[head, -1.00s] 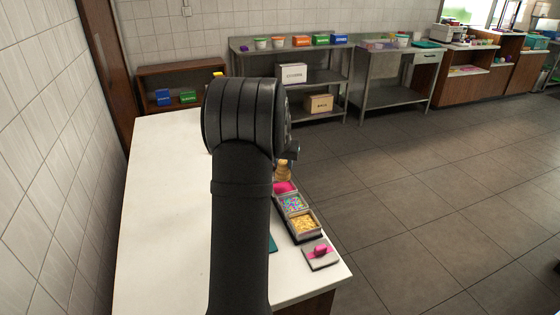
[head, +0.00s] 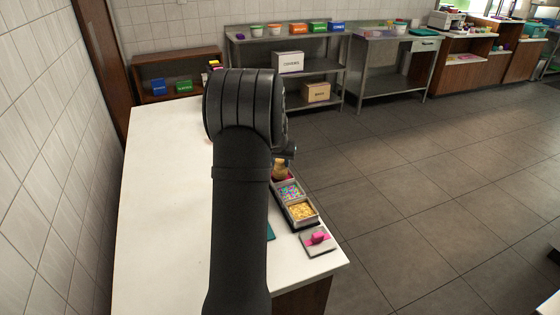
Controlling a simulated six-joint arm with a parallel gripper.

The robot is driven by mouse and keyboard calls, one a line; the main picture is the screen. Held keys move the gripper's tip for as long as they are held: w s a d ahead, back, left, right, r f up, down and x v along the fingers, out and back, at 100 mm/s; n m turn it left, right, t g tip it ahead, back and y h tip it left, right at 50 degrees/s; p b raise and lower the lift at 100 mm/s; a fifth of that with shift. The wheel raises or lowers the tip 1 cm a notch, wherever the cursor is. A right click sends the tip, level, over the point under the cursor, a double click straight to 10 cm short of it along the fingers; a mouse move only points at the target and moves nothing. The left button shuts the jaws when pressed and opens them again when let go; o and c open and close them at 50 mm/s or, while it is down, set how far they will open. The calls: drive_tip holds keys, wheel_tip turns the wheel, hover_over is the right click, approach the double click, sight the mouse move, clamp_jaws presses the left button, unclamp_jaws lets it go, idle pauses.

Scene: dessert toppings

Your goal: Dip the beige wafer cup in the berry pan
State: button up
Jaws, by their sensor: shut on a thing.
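The beige wafer cup (head: 279,171) shows just right of my dark arm in the head view, at the far end of the row of pans. My gripper (head: 285,154) is shut on it from above; my arm hides most of the gripper and its fingers. The berry pan (head: 291,177) shows only as a thin pink-red strip beside the cup, which covers most of it. The cup is over or in this pan; I cannot tell whether it touches the berry filling.
Nearer in the same row are a pan of multicoloured sprinkles (head: 289,191) and a pan of yellow topping (head: 301,210). A grey board (head: 318,247) with a pink item (head: 318,236) lies near the table corner. The white table (head: 165,220) is clear at left.

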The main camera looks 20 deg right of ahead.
drive_tip(key=shift+f, duration=0.25)
drive_tip(key=shift+f, duration=0.8)
drive_tip(key=shift+r, duration=0.15)
idle(0.6)
drive_tip(key=shift+r, duration=1.9)
drive_tip(key=shift+r, duration=2.25)
